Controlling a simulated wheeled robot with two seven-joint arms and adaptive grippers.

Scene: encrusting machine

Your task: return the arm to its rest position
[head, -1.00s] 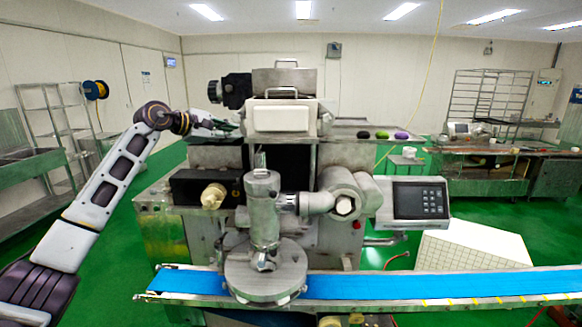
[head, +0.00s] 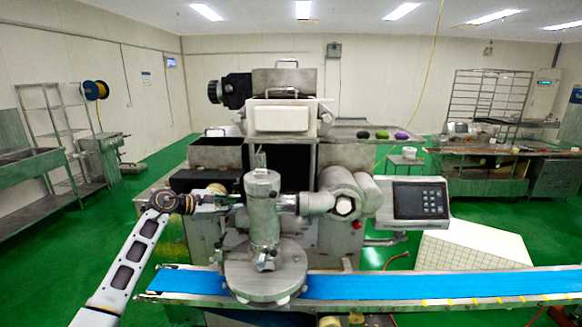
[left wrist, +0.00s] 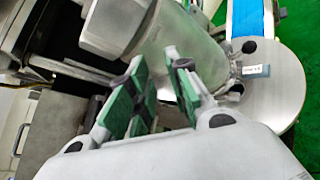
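My left arm comes in from the lower left in the head view. My left gripper (head: 232,202) is in front of the encrusting machine (head: 325,235), just left of its upright metal cylinder (head: 263,215). In the left wrist view the gripper (left wrist: 160,90) shows two fingers with green pads, apart, with nothing held between them. The metal cylinder lies just beyond the fingertips there; I cannot tell whether they touch it. My right gripper is in neither view.
A blue conveyor belt (head: 400,285) runs along the front below the round metal plate (head: 265,275). A control panel (head: 420,200) stands at the machine's right. Green, purple and dark items lie on the shelf (head: 345,133). Green floor (head: 70,250) is clear at left.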

